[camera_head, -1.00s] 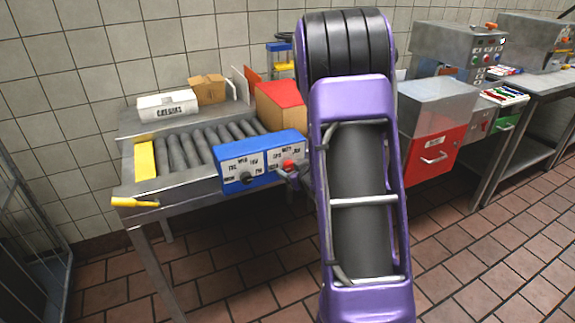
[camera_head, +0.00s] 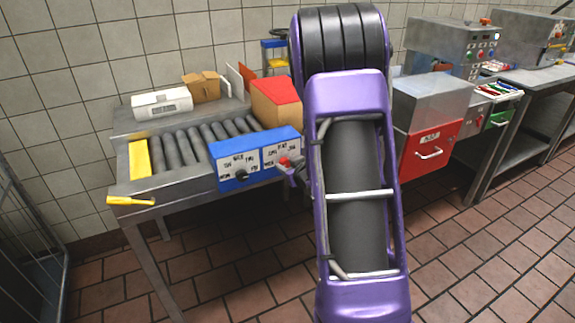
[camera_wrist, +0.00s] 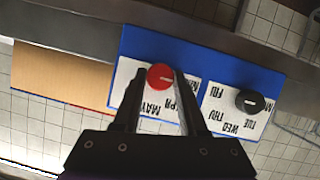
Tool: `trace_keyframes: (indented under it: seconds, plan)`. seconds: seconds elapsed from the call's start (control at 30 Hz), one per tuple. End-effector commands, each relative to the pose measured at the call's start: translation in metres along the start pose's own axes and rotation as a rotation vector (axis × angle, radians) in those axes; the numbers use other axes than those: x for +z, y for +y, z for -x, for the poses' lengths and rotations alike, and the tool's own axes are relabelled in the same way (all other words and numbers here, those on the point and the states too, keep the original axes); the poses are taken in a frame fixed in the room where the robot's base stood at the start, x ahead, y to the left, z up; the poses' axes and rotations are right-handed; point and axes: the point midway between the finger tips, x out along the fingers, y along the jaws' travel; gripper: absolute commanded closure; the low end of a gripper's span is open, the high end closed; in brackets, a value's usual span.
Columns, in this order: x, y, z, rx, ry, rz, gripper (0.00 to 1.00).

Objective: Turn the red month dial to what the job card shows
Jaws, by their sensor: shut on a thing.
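The red month dial (camera_wrist: 160,77) is a round knob with a pale pointer line on the blue box (camera_wrist: 190,45). In the wrist view my gripper (camera_wrist: 158,80) has its two fingers shut on the red dial, one on each side. Month labels such as MAY and APR show around it, partly hidden by the fingers. In the head view the red dial (camera_head: 284,161) sits on the right half of the blue box (camera_head: 212,150), with my gripper (camera_head: 287,166) at it. A job card cannot be made out for certain.
A black dial (camera_wrist: 250,101) with weekday labels is beside the red one on the same box. The box is on the front of a roller table (camera_head: 175,165). A cardboard box with a red top (camera_head: 277,100) stands behind. A yellow-handled tool (camera_head: 132,201) lies at the left corner.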

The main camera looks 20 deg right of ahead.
Motion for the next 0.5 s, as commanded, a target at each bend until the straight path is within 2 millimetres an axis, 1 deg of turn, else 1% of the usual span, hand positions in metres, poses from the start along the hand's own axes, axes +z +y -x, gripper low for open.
trace_keyframes:
  seconds: [0.27,0.5]
  plan:
    - [-0.0018,0.0035,0.0010,-0.040,0.000,-0.107,1.00]
    - [-0.0024,0.0056,0.0013,-0.117,-0.001,-0.294,1.00]
